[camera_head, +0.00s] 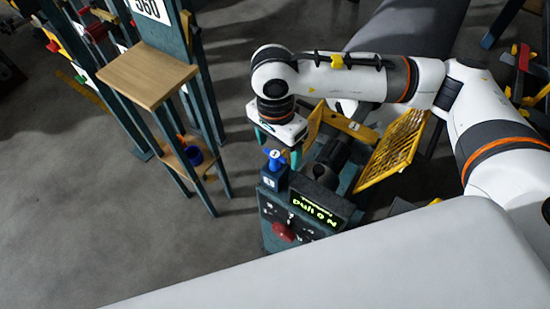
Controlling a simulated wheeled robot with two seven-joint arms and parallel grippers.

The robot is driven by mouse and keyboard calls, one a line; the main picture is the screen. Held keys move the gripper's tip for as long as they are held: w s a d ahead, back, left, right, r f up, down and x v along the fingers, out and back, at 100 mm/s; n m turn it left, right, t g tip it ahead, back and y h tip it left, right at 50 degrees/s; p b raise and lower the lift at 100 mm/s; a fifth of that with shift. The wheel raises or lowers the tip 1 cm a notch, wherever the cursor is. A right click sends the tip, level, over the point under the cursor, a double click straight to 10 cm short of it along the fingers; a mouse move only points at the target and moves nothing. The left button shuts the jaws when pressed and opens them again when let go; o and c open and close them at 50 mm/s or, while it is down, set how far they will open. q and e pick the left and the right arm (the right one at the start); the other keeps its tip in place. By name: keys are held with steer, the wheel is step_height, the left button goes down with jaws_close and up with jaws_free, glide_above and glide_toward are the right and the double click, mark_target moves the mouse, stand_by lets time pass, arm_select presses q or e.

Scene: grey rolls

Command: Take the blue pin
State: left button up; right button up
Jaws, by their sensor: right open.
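The blue pin (274,157) stands upright in a dark blue block at the back left corner of a teal machine (278,236). My right arm comes in from the right. Its gripper (277,147) points down over the pin, with its teal fingers open, one on either side of the pin's top. I cannot tell whether a finger touches the pin. My left gripper is not in view.
The machine has a lit green display (314,210), a red knob (284,232) and a raised yellow mesh guard (393,150) near my right arm. A teal stand with a wooden shelf (147,74) and a lower shelf holding a blue ring (193,156) is at left. Grey floor (110,220) is clear.

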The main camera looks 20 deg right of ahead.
mark_target(275, 154)
steer(key=f, duration=0.2)
steer(key=f+p, duration=0.1)
steer(key=shift+a+f, duration=0.35)
steer(key=shift+f, duration=0.6)
steer(key=c, duration=1.1)
